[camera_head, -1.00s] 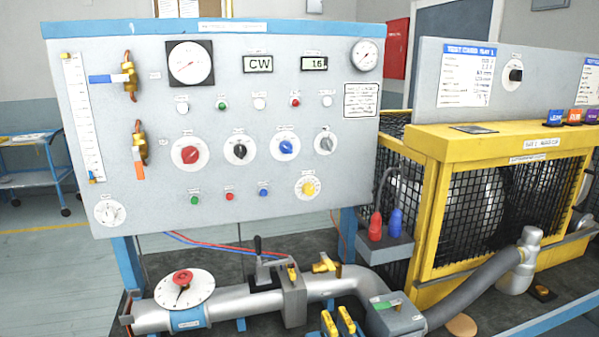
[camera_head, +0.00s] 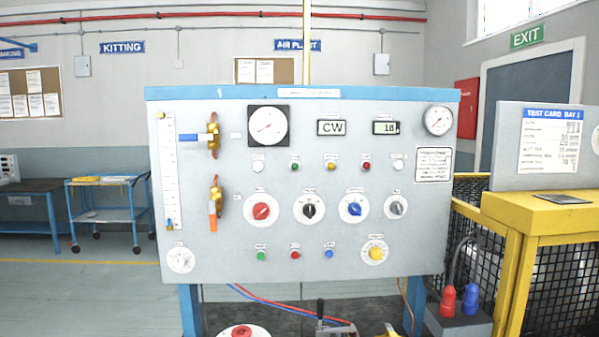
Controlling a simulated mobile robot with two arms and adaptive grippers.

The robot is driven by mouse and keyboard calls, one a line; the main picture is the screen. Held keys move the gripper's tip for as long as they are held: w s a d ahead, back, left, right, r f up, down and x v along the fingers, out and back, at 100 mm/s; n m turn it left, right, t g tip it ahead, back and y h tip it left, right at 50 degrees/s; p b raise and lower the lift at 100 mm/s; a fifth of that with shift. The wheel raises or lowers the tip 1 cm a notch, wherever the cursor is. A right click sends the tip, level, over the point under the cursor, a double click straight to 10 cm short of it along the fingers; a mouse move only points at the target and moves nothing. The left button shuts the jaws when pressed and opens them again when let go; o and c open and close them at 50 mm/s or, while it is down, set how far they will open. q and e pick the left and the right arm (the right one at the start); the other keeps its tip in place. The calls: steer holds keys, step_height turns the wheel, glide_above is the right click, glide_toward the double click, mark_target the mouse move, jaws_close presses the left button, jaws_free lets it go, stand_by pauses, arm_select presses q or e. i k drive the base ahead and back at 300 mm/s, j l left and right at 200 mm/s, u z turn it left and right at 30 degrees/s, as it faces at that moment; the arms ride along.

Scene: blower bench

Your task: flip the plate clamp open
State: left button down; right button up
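The plate clamp appears to be the toggle clamp (camera_head: 321,328) at the bottom edge of the head view, below the grey panel. Its black handle (camera_head: 320,309) stands about upright. Most of the clamp's body and the pipe under it are cut off by the frame's lower edge, so I cannot tell how its jaw sits. Neither of my grippers shows in the view.
The grey instrument panel (camera_head: 285,225) stands on blue legs above the clamp. A red-topped dial (camera_head: 243,331) is left of the clamp, a brass valve (camera_head: 389,331) right. Red and blue plugs (camera_head: 458,301) and a yellow mesh cage (camera_head: 513,265) stand at right.

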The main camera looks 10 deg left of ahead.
mark_target(319, 301)
steer(key=u, duration=1.45)
steer(key=k+l+u, duration=0.15)
steer(key=k+l, duration=0.2)
steer(key=l, duration=0.15)
steer(key=k+l, duration=0.2)
steer(key=l, duration=0.15)
